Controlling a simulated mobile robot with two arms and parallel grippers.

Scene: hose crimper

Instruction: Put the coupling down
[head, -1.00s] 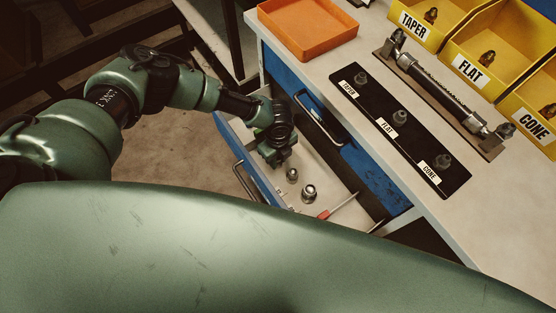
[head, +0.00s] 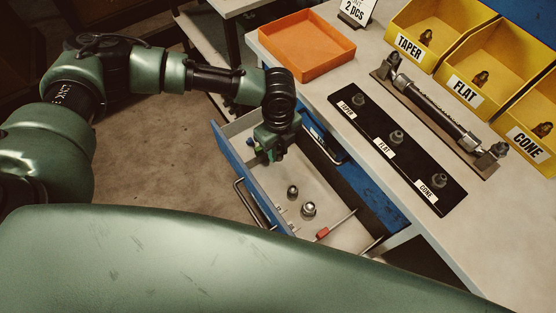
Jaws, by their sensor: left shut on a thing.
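My left gripper (head: 265,156) is over the back-left part of an open drawer (head: 232,165), pointing down. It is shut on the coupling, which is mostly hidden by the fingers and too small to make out. Two metal fittings stand in the drawer, below and to the right of the gripper: a smaller one (head: 292,191) and a larger one (head: 308,209). The gripper is apart from both. My right gripper is not in view.
A screwdriver (head: 323,233) lies in the drawer. On the bench are an orange tray (head: 307,68), a black board (head: 362,127) labelled TAPER, FLAT and CONE with fittings, a hose assembly (head: 440,110) and yellow bins (head: 466,88). The tray looks empty.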

